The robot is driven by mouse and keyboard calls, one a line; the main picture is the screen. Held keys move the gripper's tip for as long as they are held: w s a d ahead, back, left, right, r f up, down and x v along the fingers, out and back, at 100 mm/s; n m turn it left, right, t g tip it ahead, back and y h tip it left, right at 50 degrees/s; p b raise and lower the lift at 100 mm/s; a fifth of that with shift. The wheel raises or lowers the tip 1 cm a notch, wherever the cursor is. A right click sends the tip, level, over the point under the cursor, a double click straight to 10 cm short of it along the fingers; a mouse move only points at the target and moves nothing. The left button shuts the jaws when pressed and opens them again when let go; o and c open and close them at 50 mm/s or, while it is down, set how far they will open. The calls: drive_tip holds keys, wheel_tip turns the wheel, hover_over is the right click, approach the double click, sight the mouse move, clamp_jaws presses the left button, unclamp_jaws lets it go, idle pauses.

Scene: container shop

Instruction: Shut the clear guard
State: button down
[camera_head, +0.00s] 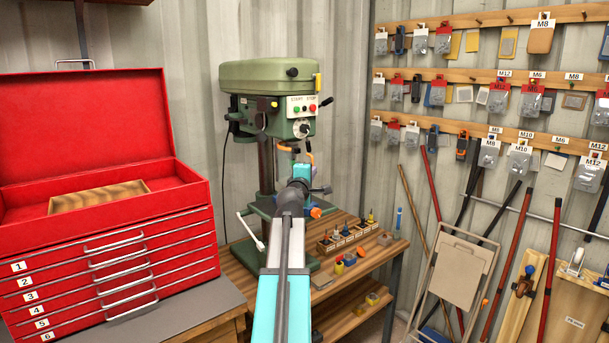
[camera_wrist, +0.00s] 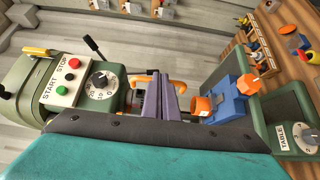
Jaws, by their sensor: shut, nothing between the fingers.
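The green drill press (camera_head: 268,78) stands on the wooden bench in the head view. The clear guard is hard to make out; orange parts (camera_head: 309,149) below the press head, which also show in the wrist view (camera_wrist: 178,87), appear to belong to it. I cannot tell its exact angle. My gripper is shut and empty, its two grey-purple fingers (camera_wrist: 161,76) together in front of the orange parts. Whether they touch is unclear. In the head view my own arm hides the fingers and much of the area below the chuck.
A blue vise (camera_wrist: 234,100) with orange parts sits beside the fingers on the press table. The control panel (camera_wrist: 75,78) is to the left. An open red toolbox (camera_head: 110,235) stands left of the press. A wooden tool rack (camera_head: 346,238) is on the bench at right.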

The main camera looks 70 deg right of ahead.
drive_tip(key=s+d, duration=0.1)
drive_tip(key=d, duration=0.8)
drive_tip(key=shift+s+d+b, duration=0.25)
drive_tip(key=shift+s+b, duration=0.05)
drive_tip(key=shift+a, duration=0.1)
idle(0.9)
drive_tip(key=a+b, duration=0.3)
drive_tip(key=a, duration=1)
drive_tip(key=shift+s+a+b, duration=0.35)
drive_tip(key=shift+s, duration=0.1)
drive_tip(key=shift+m, duration=0.3)
